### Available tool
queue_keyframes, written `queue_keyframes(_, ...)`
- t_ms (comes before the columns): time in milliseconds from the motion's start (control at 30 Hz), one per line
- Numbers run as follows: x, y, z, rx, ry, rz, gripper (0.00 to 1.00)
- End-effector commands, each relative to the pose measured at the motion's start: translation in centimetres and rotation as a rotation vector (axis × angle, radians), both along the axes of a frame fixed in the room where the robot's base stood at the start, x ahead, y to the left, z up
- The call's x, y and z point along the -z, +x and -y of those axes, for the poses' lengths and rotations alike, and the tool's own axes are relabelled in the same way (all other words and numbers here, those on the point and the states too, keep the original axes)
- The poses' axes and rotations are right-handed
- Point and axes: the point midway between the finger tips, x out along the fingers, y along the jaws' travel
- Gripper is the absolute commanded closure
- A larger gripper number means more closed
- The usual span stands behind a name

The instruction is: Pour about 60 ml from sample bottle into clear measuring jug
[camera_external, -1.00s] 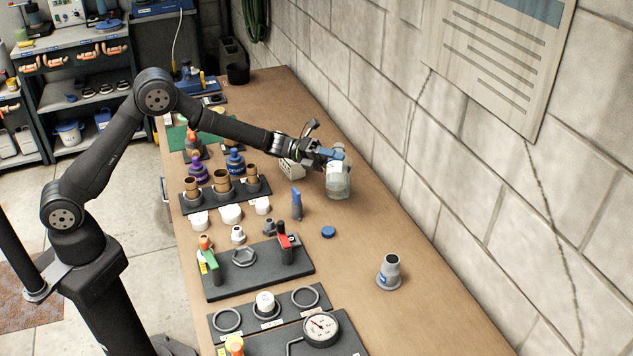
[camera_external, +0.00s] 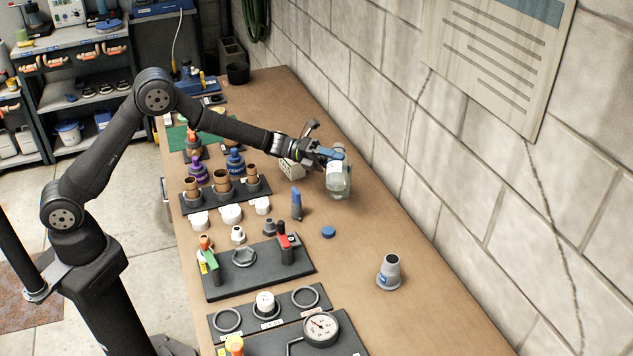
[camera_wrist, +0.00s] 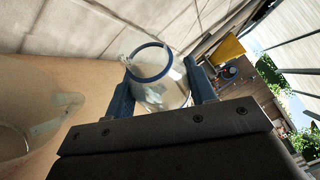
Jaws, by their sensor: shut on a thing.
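My gripper (camera_external: 334,156) is shut on the sample bottle, a clear bottle (camera_external: 335,175) with a pale label, near the wall side of the bench. In the wrist view the bottle's open mouth with a blue rim (camera_wrist: 152,63) shows between the two blue fingers (camera_wrist: 160,92). A clear vessel (camera_wrist: 40,128), seemingly the measuring jug, stands at the left of the wrist view, apart from the bottle and cut off by the edge. In the external view I cannot separate the jug from the bottle. The liquid level is not clear.
A blue cap (camera_external: 328,232) and a grey fitting (camera_external: 389,272) lie on the bench (camera_external: 350,285). A rack of brown-topped bottles (camera_external: 222,188), white caps (camera_external: 231,214) and a black valve plate (camera_external: 258,278) stand left of the gripper. The block wall (camera_external: 480,150) is close on the right.

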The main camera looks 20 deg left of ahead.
Motion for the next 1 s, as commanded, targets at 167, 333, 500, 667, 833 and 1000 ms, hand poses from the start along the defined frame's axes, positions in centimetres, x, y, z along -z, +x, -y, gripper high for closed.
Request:
queue_keyframes(167,0.1,0.1,0.0,0.000,0.010,0.031,0.76)
queue_keyframes(333,-0.2,0.4,-0.1,0.002,0.049,0.153,0.76)
queue_keyframes(500,0.5,1.1,-0.3,0.002,0.124,0.362,0.76)
queue_keyframes(667,1.4,0.9,-0.2,0.003,0.193,0.557,0.76)
queue_keyframes(833,2.3,0.0,0.1,0.001,0.259,0.745,0.76)
queue_keyframes(1000,3.9,-0.3,0.3,-0.002,0.314,0.889,0.76)
